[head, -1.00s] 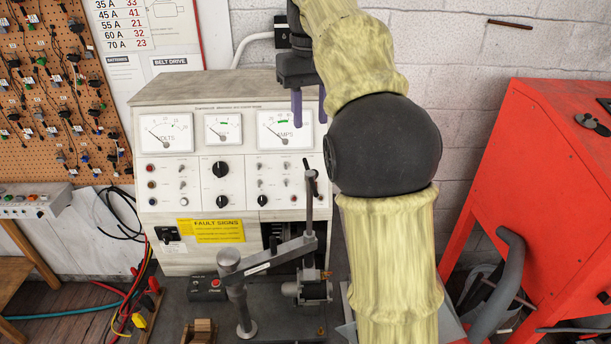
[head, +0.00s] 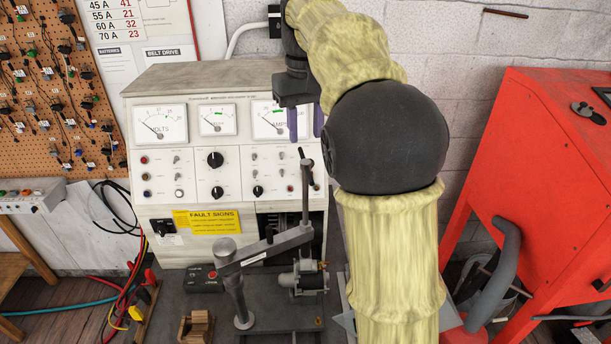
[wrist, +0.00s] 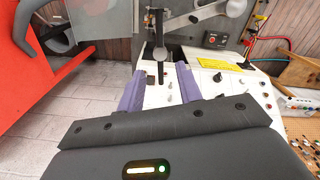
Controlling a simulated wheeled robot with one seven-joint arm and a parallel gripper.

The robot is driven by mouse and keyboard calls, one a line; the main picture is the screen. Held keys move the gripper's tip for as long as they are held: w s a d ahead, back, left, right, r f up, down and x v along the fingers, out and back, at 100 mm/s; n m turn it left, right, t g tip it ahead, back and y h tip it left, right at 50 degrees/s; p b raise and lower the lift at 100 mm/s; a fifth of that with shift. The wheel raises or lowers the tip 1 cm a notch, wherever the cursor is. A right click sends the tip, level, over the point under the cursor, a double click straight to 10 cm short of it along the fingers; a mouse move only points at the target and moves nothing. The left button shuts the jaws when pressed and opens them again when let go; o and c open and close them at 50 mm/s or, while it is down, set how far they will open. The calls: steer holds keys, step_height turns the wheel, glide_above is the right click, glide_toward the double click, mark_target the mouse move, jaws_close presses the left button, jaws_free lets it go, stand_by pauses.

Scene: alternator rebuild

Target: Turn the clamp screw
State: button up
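The clamp screw (head: 305,190) stands upright at the end of the clamp's grey swing arm (head: 262,252), with a dark cross handle near its top. The arm sits on a post (head: 238,300) at the bench. A small alternator (head: 303,282) is below the screw. My gripper (head: 305,138) points down just above the screw's top, its two purple fingers apart with nothing held. In the wrist view, the dark screw handle (wrist: 160,54) shows between and beyond the open fingers (wrist: 160,72). I cannot tell whether the fingertips are level with the handle.
A test cabinet (head: 145,85) with meters and knobs stands close behind the screw. A red machine (head: 540,170) stands to the right. Coloured cables (head: 125,300) hang at the left.

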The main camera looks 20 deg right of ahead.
steer(key=p, duration=0.1)
glide_above(305, 195)
step_height(305, 195, down, 12)
steer(key=shift+w+d+r, duration=0.15)
steer(key=shift+w, duration=0.15)
jaws_close()
